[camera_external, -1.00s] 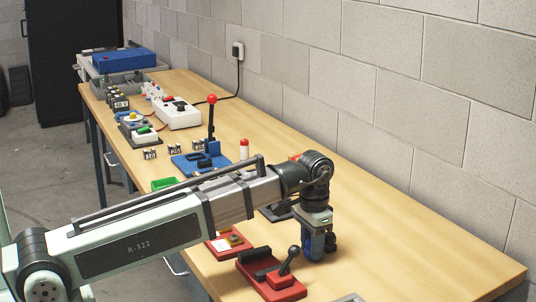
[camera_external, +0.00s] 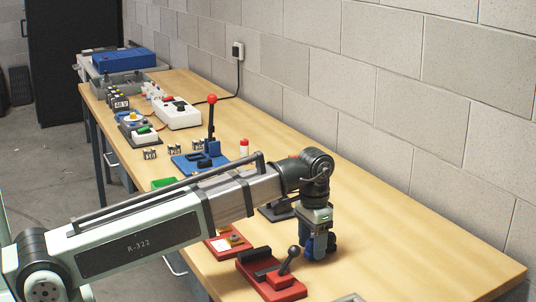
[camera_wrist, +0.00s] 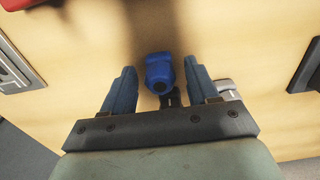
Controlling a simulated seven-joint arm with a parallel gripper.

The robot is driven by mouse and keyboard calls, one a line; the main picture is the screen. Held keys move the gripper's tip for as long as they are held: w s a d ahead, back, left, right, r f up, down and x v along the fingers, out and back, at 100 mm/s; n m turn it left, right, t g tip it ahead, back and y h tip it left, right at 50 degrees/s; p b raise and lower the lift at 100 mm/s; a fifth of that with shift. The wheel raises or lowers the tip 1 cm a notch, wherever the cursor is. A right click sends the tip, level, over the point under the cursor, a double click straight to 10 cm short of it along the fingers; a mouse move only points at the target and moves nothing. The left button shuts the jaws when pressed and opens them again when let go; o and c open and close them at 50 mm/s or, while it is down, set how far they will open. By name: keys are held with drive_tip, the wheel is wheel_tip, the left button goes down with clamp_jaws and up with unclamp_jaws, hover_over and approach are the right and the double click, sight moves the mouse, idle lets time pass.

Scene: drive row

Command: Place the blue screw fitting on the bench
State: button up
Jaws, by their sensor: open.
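In the wrist view, the blue screw fitting (camera_wrist: 158,72) is between my gripper's two blue fingers, with a gap on each side. A small dark piece shows just below it in the picture. My gripper (camera_wrist: 157,88) is open. In the external view, my gripper (camera_external: 318,248) points down low over the bench (camera_external: 400,200), right of the red base with the black lever. The fitting cannot be told apart from the blue fingers there. Whether it touches the bench is not clear.
A red fixture with a black ball-topped lever (camera_external: 286,263) stands just left of my gripper. A smaller red fixture (camera_external: 222,245) lies farther left. A blue fixture with a red-knobbed lever (camera_external: 211,125) stands farther back. The bench right of my gripper is clear up to the wall.

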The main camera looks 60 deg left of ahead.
wheel_tip(320, 180, up, 11)
drive_tip(key=shift+r, duration=0.15)
drive_tip(key=c, duration=0.3)
idle(0.5)
wheel_tip(320, 180, down, 7)
drive_tip(key=n, duration=1.6)
drive_tip(key=shift+a, duration=0.15)
drive_tip(key=shift+d+f, duration=0.15)
drive_tip(key=shift+f, duration=1.15)
drive_tip(key=shift+d+f, duration=0.1)
drive_tip(key=shift+f, duration=1.2)
